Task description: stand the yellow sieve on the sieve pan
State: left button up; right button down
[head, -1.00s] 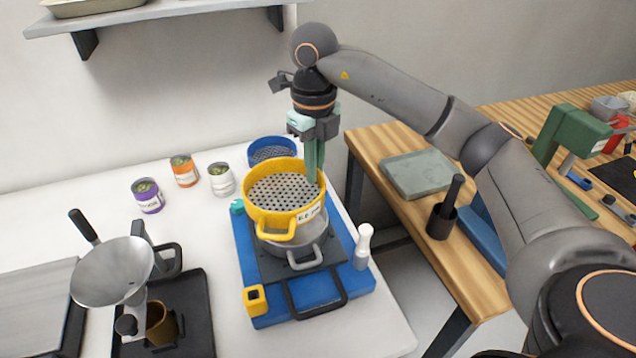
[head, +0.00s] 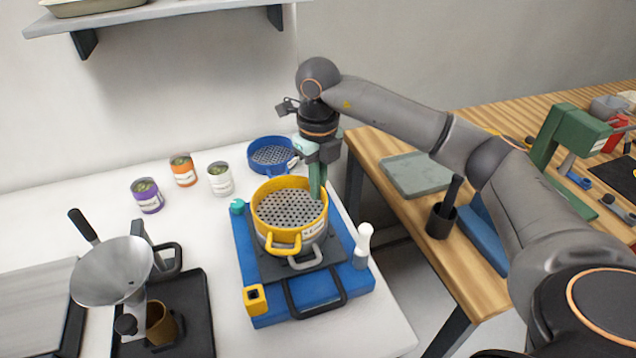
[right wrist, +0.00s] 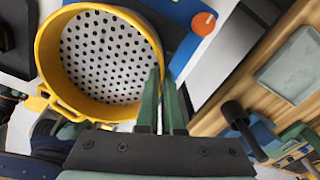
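The yellow sieve (head: 268,218), a round ring with a perforated grey floor and a front handle, is level over the grey sieve pan (head: 305,263). It appears seated on the pan, which it mostly hides; the pan's front handle shows below. My right gripper (head: 318,193) comes down from above at the sieve's back right rim. In the right wrist view its green fingers (right wrist: 161,88) straddle the wall of the sieve (right wrist: 48,55), one inside and one outside, closed on it. My left gripper is not in view.
The pan stands on a blue base (head: 262,310) with a dark plate. A blue sieve (head: 272,155) lies behind it. Several cans (head: 221,180) stand at the back left. A funnel (head: 112,270) is at left. A white-topped bottle (head: 363,243) stands close on the right.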

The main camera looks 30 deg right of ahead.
jog(key=shift+f, duration=0.25)
jog(key=c, duration=1.1)
grip_release()
jog(key=shift+o, duration=0.2)
jog(key=shift+r, duration=0.1)
jog(key=shift+r, duration=0.3)
notch_tip(320, 180, up, 12)
jog(key=p, duration=0.2)
jog(key=shift+r, duration=0.25)
